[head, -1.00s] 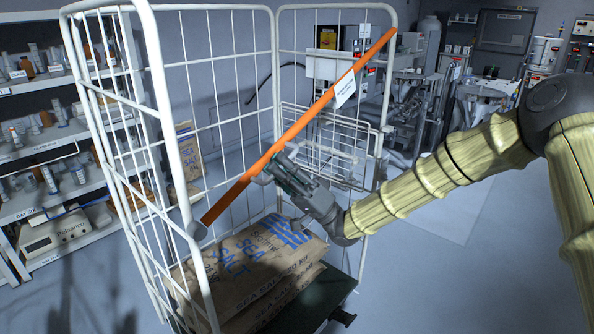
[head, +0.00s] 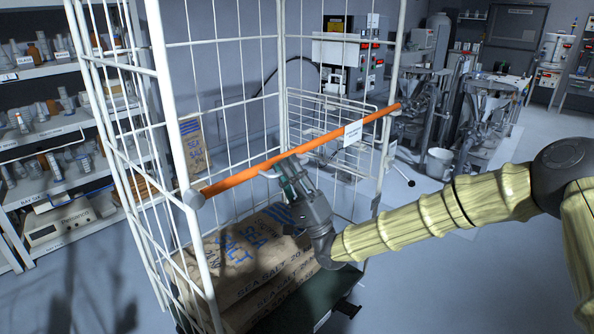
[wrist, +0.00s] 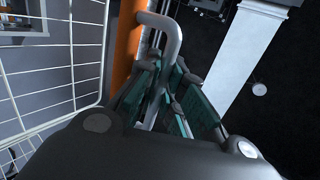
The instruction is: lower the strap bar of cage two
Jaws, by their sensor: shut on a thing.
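The orange strap bar (head: 240,177) spans the open front of the white wire cage (head: 165,90), from a grey pivot on the left post to the right post. It tilts, with its right end higher. A white label (head: 354,131) hangs on its right part. My gripper (head: 279,172) is shut on the bar's grey handle, left of the bar's middle. In the wrist view the grey handle (wrist: 171,45) runs between the teal finger pads, with the orange bar (wrist: 127,45) beside it. I cannot read a number on this cage.
Sea salt sacks (head: 250,258) lie stacked on the cage's dark green base (head: 325,300), just below my gripper. A shelf of bottles (head: 50,120) stands at the left. Machinery (head: 480,110) stands behind at the right, with open floor before it.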

